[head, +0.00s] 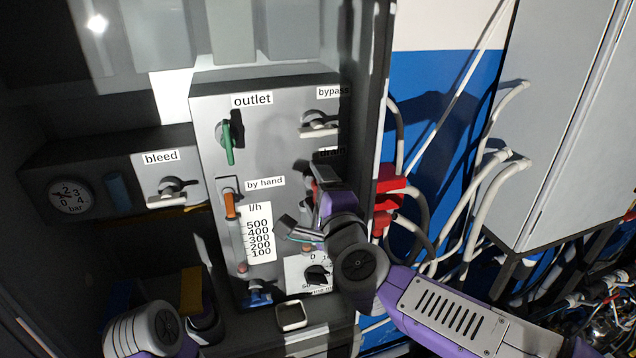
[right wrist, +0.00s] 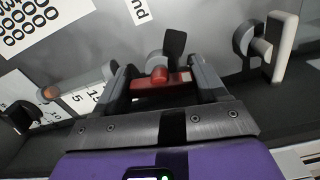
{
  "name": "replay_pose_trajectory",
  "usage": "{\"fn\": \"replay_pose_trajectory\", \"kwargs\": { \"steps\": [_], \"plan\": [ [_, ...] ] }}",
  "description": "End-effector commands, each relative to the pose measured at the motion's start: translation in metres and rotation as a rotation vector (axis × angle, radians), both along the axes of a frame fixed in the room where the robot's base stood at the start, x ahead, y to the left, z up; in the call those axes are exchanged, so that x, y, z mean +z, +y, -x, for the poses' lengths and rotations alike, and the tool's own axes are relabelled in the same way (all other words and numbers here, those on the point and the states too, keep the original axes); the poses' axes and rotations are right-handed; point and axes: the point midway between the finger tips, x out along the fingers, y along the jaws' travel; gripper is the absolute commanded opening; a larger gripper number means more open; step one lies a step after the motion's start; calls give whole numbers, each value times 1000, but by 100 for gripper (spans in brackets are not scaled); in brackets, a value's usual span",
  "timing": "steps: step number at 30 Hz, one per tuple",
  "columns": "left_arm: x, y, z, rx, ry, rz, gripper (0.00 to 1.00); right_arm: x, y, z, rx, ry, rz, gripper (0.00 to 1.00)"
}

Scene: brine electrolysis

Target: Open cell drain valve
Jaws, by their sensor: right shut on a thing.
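The drain valve's red handle (right wrist: 178,82) lies crosswise between the fingers of my right gripper (right wrist: 160,84) in the right wrist view. The gripper is shut on it. A grey round stem shows behind the handle, against the panel. In the head view my right gripper (head: 318,175) reaches the panel just below the drain label (head: 331,154) and hides most of the valve. My left arm (head: 146,330) shows at the bottom left. Its fingers cannot be made out.
The grey panel (head: 270,95) also carries the green-handled outlet valve (head: 228,142), white-handled bypass valve (head: 320,130), flow meter scale (head: 258,235) and a dial (head: 317,275). The bleed valve (head: 172,190) is on the left. Red fittings (head: 388,185) and hoses stand right of the panel.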

Motion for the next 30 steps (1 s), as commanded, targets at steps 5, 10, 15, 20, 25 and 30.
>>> {"fn": "replay_pose_trajectory", "kwargs": {
  "steps": [5,10,15,20,25,30],
  "plan": [
    [6,0,0,0,0,0,43,3,1,1,1,-33,89,42],
    [8,0,0,0,0,0,43,2,0,0,-1,-50,140,42],
    [9,0,0,0,0,0,43,1,0,0,-1,-57,162,42],
    [9,0,0,0,0,0,43,1,0,0,-1,-59,169,42],
    [9,0,0,0,0,0,43,1,0,0,-1,-59,169,42],
    [9,0,0,0,0,0,43,1,0,0,-1,-59,169,86]
  ]
}}
